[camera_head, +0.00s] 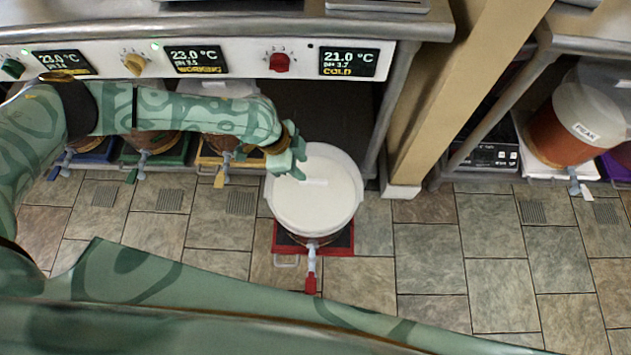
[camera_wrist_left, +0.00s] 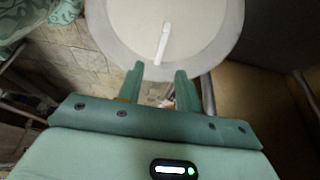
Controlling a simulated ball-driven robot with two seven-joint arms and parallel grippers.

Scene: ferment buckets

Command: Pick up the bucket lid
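The bucket lid (camera_head: 316,205) is white and round with a pale raised rim, and sits on top of a bucket. In the left wrist view the lid (camera_wrist_left: 195,45) fills the top, with a thin white bar-shaped handle (camera_wrist_left: 163,42) across its middle. The bucket stands on a red tray (camera_head: 283,245), with a red-handled tap (camera_head: 311,278) at its front. My left gripper (camera_head: 298,168) is over the lid's upper left edge. In the wrist view its two fingers (camera_wrist_left: 160,76) are apart with nothing between them, short of the handle. My right gripper is not seen.
A bench with dials and temperature displays (camera_head: 193,59) runs along the back, with several tapped buckets on coloured trays under it. A tan post (camera_head: 430,110) stands right of the lid. Another bucket (camera_head: 560,135) sits on a right-hand shelf. The tiled floor (camera_head: 460,255) is clear.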

